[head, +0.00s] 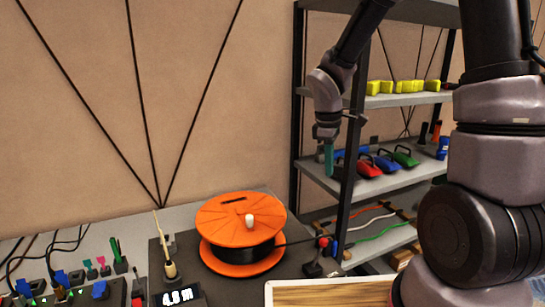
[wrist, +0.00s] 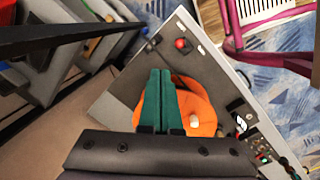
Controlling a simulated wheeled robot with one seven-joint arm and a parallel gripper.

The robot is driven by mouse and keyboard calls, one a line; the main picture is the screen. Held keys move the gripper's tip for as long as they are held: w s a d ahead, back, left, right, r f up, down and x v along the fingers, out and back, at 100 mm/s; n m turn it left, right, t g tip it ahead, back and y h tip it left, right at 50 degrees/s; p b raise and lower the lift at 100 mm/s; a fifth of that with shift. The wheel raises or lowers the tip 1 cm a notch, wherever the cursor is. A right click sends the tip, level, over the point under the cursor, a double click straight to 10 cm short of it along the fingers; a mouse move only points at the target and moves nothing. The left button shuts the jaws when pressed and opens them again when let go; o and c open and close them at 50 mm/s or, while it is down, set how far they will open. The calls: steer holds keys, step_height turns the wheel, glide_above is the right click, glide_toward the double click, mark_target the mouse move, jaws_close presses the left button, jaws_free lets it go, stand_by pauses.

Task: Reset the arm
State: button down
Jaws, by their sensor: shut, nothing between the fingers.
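My gripper (head: 328,160) hangs from my arm in front of the shelf rack, with its teal fingers pointing down. In the wrist view the two teal fingers (wrist: 160,74) lie side by side, shut, with nothing between them. My arm comes down from the upper right of the head view and is bent at the wrist. Below and to the left of the gripper is an orange cable reel (head: 240,222) on the table, well apart from it. The reel (wrist: 204,108) is partly hidden behind the fingers in the wrist view.
The dark shelf rack (head: 352,190) holds yellow blocks (head: 402,87), coloured handled tools (head: 388,162) and cables (head: 375,228). A red knob (head: 323,242) stands right of the reel. Plugs and a display (head: 177,297) sit at the left. A pink chair (wrist: 240,22) shows in the wrist view.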

steer(key=s+d+r+m+t+y, duration=0.1)
steer(key=s+d+r+m+t, duration=0.2)
steer(key=s+r+m, duration=0.4)
steer(key=s+d+r+m+t+y, duration=0.2)
steer(key=s+r+m, duration=0.5)
steer(key=r, duration=0.8)
steer(key=shift+d+m+t, duration=0.8)
steer(key=shift+d+m, duration=0.05)
steer(key=shift+m, duration=0.35)
